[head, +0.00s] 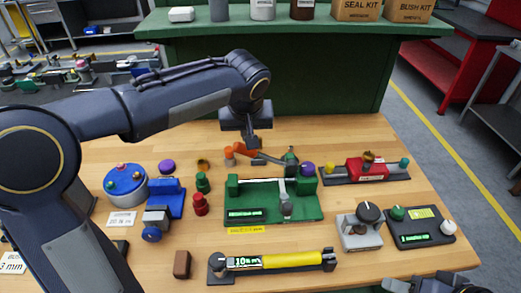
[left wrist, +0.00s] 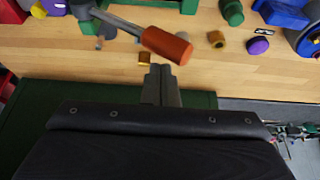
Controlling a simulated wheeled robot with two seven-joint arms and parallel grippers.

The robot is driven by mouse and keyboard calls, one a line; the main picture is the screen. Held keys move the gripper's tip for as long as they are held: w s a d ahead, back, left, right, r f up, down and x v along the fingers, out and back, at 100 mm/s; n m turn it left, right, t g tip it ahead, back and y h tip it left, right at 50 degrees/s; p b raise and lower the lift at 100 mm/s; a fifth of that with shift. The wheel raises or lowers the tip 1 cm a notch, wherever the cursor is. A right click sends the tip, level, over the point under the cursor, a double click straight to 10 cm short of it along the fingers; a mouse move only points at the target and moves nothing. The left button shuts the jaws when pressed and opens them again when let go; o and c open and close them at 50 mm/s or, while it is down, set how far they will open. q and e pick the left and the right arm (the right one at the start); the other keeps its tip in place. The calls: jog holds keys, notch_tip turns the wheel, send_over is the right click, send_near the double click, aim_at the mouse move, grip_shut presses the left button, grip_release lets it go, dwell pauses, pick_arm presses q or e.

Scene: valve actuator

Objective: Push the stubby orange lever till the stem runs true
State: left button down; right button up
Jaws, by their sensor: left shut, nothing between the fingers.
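The stubby orange lever (head: 243,149) is a short orange cylinder on a grey rod, behind the green fixture (head: 306,211). The rod runs right toward the fixture's back. A pale horizontal bar spans the fixture's two green blocks; I cannot tell whether any stem runs true. My left gripper (head: 252,145) is shut and empty, pointing down close to the lever. In the left wrist view, the orange lever (left wrist: 167,45) lies just beyond the shut fingertips (left wrist: 162,70); contact is unclear. My right gripper (head: 432,284) shows only partly at the bottom edge.
A red unit (head: 367,170) on a dark rail sits right of the fixture. A yellow-barrelled tool (head: 290,260) lies in front. Red and green knobs and a blue round holder (head: 125,182) are on the left. A green shelf (head: 300,28) stands behind the bench.

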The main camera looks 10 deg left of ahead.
pick_arm(q)
jog(key=shift+r+p, duration=2)
jog(key=shift+r, duration=0.6)
pick_arm(e)
notch_tip(320, 180, up, 4)
pick_arm(q)
jog(key=shift+s+f, duration=0.1)
jog(key=shift+f, duration=0.05)
pick_arm(e)
jog(key=shift+s, duration=0.1)
